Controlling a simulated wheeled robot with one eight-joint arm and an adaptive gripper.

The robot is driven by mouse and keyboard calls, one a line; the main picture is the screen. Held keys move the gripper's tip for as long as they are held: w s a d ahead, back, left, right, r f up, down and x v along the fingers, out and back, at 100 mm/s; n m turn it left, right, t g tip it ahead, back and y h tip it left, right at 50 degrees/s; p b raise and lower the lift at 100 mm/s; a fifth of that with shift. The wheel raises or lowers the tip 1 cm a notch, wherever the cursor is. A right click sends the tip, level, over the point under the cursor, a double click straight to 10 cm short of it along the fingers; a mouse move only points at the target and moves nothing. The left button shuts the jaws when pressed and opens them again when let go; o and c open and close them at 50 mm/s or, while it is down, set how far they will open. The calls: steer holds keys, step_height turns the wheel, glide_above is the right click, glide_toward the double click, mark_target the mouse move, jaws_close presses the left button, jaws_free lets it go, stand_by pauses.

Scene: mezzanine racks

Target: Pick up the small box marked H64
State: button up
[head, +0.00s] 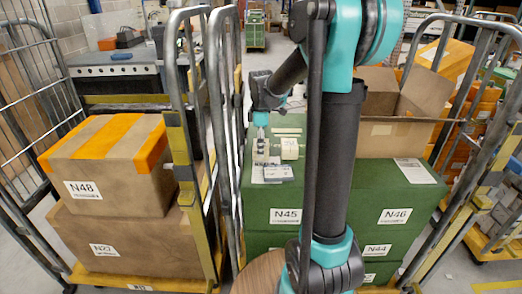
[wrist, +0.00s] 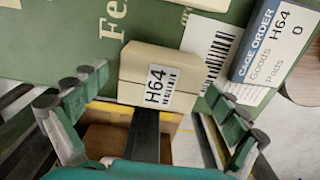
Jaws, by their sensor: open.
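The small tan box marked H64 (wrist: 146,66) lies on top of a green box (wrist: 85,35) in the wrist view. In the head view a small pale box (head: 289,148) stands on the green boxes (head: 330,193), just right of my gripper (head: 262,150). In the wrist view my gripper (wrist: 160,100) is open, with one finger to the left and one to the right of the H64 box. I see a gap on both sides and no contact; the height between them is hard to tell.
A grey-and-white "Cage Order H64" item (wrist: 268,45) lies right of the small box. An open carton (head: 392,130) stands on the green boxes at right. Metal cage posts (head: 222,120) rise close on the left, beside a cage with box N48 (head: 110,170).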

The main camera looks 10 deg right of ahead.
steer(key=c, duration=1.3)
